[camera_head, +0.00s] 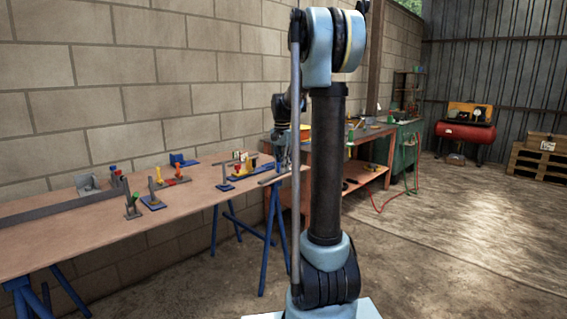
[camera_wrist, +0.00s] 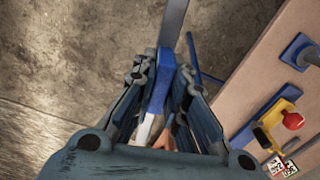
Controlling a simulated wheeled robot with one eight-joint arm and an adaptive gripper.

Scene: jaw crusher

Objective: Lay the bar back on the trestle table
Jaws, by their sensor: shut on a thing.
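My gripper (camera_wrist: 162,78) is shut on the bar (camera_wrist: 174,22) in the wrist view. The bar is a flat grey strip with a blue part between the fingers, and its grey length runs out past the fingertips to the top edge. The gripper is beside the trestle table (camera_wrist: 262,65), with bare floor behind the bar. In the head view the table (camera_head: 130,238) has a tan top on blue trestles.
Several small clamps and fixtures, one with a red knob (camera_wrist: 292,121), stand on the table. A long grey rail (camera_head: 55,208) lies along its left part. Behind are an orange workbench (camera_head: 335,153), a green cabinet (camera_head: 403,150) and a red compressor (camera_head: 466,133). The front of the tabletop is clear.

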